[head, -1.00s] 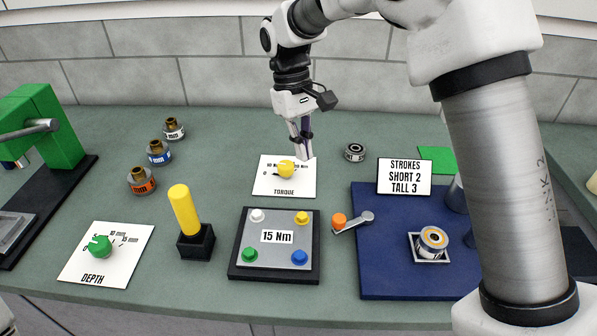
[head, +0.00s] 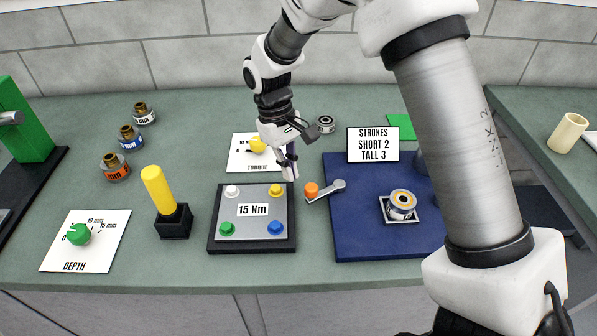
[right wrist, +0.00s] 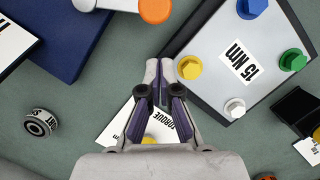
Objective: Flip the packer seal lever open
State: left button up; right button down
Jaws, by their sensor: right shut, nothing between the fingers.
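The lever (head: 325,191) is a short grey arm with an orange knob (head: 311,189) at its left end; it lies at the left edge of the blue base (head: 355,225). The orange knob also shows at the top of the right wrist view (right wrist: 155,10), with part of the grey arm (right wrist: 105,4) beside it. My right gripper (head: 290,177) is shut and empty, above and behind the knob, apart from it. My left gripper is not in view.
The 15 Nm plate (head: 264,209) with coloured bolts lies left of the lever. A torque card (head: 238,161) with a yellow knob is behind it. A strokes sign (head: 373,143) and a spool (head: 402,203) are on the right. A yellow-handled post (head: 158,190) stands left.

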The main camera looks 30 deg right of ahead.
jog(key=shift+s+d+r, duration=0.1)
jog(key=shift+s, duration=0.5)
jog(key=shift+s+d+r, duration=0.1)
jog(key=shift+s, duration=0.95)
jog(key=shift+w, duration=0.1)
jog(key=shift+w, duration=0.15)
